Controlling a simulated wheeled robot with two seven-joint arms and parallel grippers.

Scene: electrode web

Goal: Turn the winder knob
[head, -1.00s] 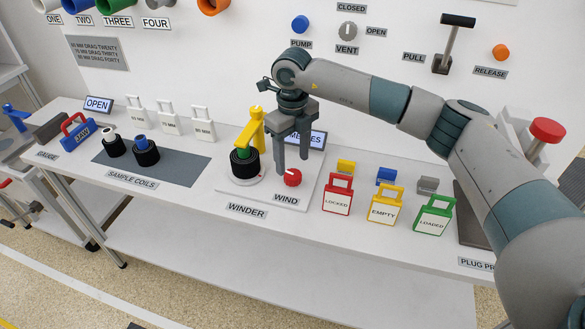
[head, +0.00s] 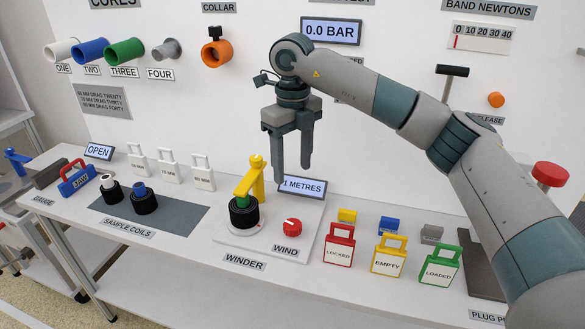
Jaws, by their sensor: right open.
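The red winder knob (head: 291,227) sits on the white winder plate (head: 306,211), above the WIND label (head: 287,251). A pale mark shows on its top. To its left on the plate is the winder (head: 243,214), with a black coil, a green core and a yellow arm (head: 254,178). A display (head: 302,187) behind the knob reads "1 METRES". My right gripper (head: 292,173) points down above the knob, clear of it, with its fingers apart and nothing between them. My left gripper is not in view.
Locked (head: 339,244), empty (head: 389,254) and loaded (head: 440,264) tags stand right of the winder. Sample coils (head: 143,203) on a grey mat and several white weights (head: 170,167) stand left. Coloured cores (head: 126,51) project from the wall behind.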

